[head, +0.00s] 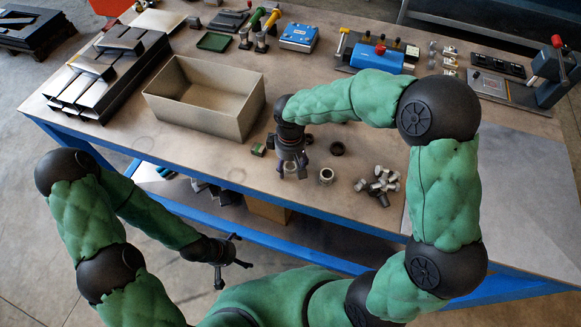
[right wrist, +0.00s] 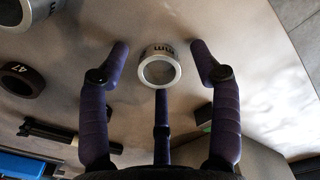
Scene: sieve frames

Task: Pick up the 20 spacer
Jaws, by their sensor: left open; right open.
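A silver ring-shaped spacer (right wrist: 158,51) lies on the table between the spread fingers of my right gripper (right wrist: 161,72) in the right wrist view. Its side shows the letters "mm"; its number cannot be read. In the head view my right gripper (head: 291,166) points down over this spot and mostly hides the ring. The fingers are open and stand apart from it. A second silver ring (head: 326,182) lies just right of the gripper. A dark ring (head: 337,149) behind it is marked 47 in the right wrist view (right wrist: 20,70). My left gripper (head: 224,262) is open and empty, in front of the table.
An open beige box (head: 190,117) stands behind and left of my right gripper, with a small green-and-dark block (head: 258,150) by it. Several metal fittings (head: 378,186) lie to the right. Tools and fixtures line the table's back. The table's blue front edge (head: 330,218) is close.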

